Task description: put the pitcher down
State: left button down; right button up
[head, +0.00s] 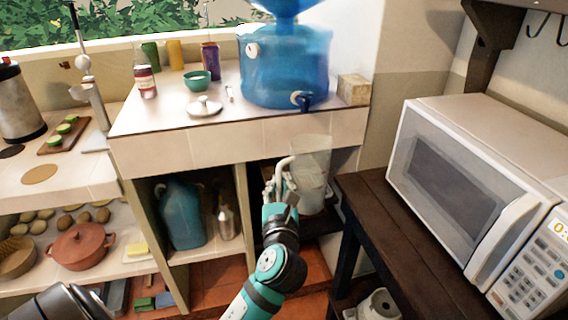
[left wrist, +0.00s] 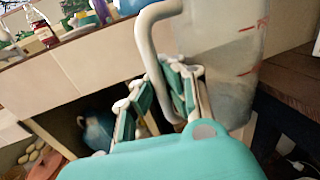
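The pitcher (head: 314,172) is a clear, translucent jug with a pale handle, roughly upright in front of the counter's tiled front edge, below the water dispenser's tap. In the left wrist view the pitcher (left wrist: 228,60) shows red marks on its side. My left gripper (head: 279,190) is at the handle, on the pitcher's left side. In the left wrist view the left gripper's fingers (left wrist: 166,92) lie on both sides of the handle (left wrist: 150,45) and look closed around it. Whether the pitcher's base touches anything cannot be told. My right gripper is not in view.
A blue water dispenser (head: 285,68) stands on the counter (head: 160,118) with a green bowl (head: 197,80) and bottles. A dark wooden table (head: 385,215) with a microwave (head: 470,180) is to the right. A blue jug (head: 183,215) stands in the lower shelf. The counter's front middle is fairly clear.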

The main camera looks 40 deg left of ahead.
pick_arm(q)
jog(key=f+x, duration=0.1)
jog(key=x, duration=1.2)
jog(key=shift+f, duration=0.2)
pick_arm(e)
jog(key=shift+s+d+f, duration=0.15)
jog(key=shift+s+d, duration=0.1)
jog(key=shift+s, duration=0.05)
pick_arm(q)
jog(key=shift+f, duration=0.15)
jog(key=c, duration=1.5)
grip_release()
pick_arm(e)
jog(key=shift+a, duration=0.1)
